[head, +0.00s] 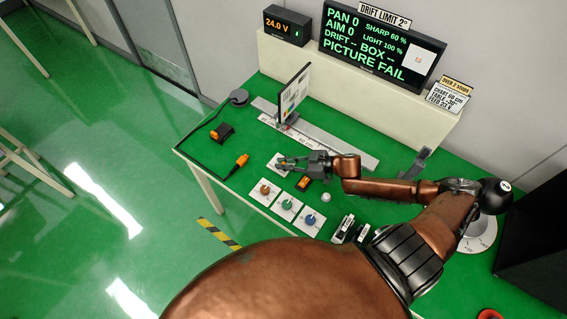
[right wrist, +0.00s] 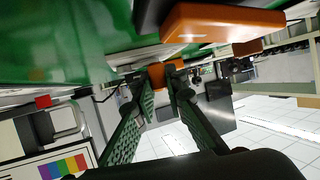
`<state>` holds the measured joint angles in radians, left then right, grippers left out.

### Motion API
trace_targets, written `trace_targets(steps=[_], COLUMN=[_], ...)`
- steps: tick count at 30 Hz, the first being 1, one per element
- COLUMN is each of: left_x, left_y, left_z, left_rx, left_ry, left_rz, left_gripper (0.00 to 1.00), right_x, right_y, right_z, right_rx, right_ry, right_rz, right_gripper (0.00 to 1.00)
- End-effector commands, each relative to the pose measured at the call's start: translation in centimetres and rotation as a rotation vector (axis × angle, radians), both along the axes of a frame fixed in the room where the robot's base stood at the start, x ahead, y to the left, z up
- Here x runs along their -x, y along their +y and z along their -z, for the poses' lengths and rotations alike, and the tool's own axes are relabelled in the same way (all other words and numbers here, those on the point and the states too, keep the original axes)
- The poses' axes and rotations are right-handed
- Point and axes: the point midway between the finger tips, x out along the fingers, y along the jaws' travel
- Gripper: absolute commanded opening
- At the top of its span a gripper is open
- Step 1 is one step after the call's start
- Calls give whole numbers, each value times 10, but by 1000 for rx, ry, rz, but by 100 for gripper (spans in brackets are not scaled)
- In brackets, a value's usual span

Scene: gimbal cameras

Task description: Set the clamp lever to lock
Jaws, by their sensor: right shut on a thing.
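My right gripper (head: 284,162) reaches in from the right over the green bench and is shut at a white plate (head: 274,168) at the far end of a group of control plates. In the right wrist view, its fingers (right wrist: 166,86) close around a small orange piece (right wrist: 157,73), which looks like the clamp lever. The lever's position and any lock marking cannot be read, as the gripper covers much of the plate. My left gripper is not in view.
An orange-topped black block (head: 304,183) sits beside my right gripper. Nearby are plates with orange (head: 264,189), green (head: 287,204) and blue (head: 310,219) knobs. A chart panel (head: 295,91) stands on a metal rail (head: 340,148). An orange plug (head: 241,160) lies left. A screen (head: 381,48) reads "PICTURE FAIL".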

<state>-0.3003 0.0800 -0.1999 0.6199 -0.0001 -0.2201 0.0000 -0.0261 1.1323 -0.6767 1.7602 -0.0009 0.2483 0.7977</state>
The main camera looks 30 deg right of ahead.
Motion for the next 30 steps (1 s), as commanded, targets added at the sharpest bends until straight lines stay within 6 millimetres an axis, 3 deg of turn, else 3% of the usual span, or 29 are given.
trace_targets(steps=[2,3,10,20,30], left_x=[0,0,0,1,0], left_y=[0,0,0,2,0], left_z=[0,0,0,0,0], left_rx=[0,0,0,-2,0], left_ry=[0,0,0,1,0], left_rz=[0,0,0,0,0], left_gripper=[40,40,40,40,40], right_x=[0,0,0,3,44], right_y=[-1,-1,-1,-3,-40], right_z=[0,0,0,-1,-22], right_rx=[2,2,1,1,5], right_ry=[0,0,0,0,4], right_rz=[1,1,2,2,2], right_gripper=[0,14,30,30,30])
